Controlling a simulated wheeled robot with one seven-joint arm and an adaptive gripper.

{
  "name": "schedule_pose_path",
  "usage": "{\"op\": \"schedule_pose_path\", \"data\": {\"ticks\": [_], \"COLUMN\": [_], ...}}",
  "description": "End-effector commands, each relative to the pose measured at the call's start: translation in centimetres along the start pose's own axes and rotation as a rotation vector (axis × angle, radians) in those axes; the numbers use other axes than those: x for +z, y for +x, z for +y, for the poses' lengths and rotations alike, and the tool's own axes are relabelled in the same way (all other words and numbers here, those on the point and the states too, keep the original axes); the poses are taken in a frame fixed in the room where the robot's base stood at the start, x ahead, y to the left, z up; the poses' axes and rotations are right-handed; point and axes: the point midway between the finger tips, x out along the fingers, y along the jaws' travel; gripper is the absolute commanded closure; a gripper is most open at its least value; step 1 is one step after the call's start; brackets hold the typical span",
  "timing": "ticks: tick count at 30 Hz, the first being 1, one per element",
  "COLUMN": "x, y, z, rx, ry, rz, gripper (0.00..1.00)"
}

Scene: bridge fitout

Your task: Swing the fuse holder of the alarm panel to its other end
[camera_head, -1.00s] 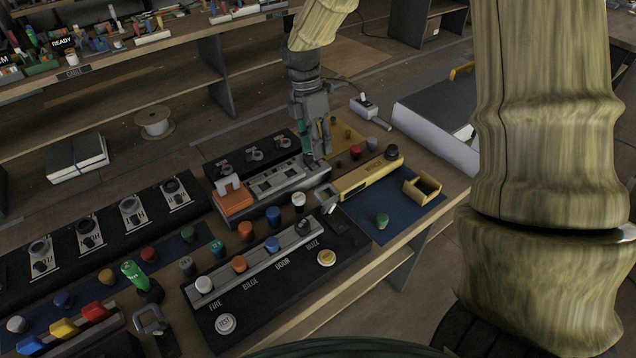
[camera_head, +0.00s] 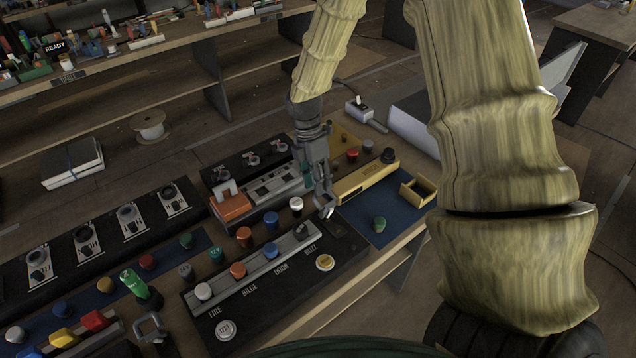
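The alarm panel (camera_head: 252,311) is a dark box marked FIRE, BILGE, DOOR and BUZZ, with a grey strip of coloured knobs. My gripper (camera_head: 326,208) points down at its far right corner, just right of the white-capped knob (camera_head: 296,204). A grey loop-shaped handle, which looks like the fuse holder, stood at this corner in the earlier view. It is now mostly hidden by my fingers or merges with them. I cannot tell whether my fingers touch it or close on it.
The yellow unit (camera_head: 366,181) and blue mat (camera_head: 360,222) with a yellow bracket (camera_head: 417,191) lie right of my gripper. A grey-black unit with an orange block (camera_head: 231,206) is close on the left. Another grey loop handle (camera_head: 152,328) stands front left.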

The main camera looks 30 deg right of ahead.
Motion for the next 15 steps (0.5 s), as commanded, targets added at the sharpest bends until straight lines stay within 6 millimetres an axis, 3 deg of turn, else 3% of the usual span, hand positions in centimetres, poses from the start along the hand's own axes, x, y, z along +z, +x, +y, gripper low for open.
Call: {"op": "schedule_pose_path", "data": {"ticks": [6, 15], "x": [-0.1, -0.1], "y": [1.4, 1.9], "z": [0.0, 0.0], "rx": [0.000, 0.000], "ry": [-0.001, -0.001], "rz": [0.000, 0.000], "gripper": [0.66, 0.66]}}
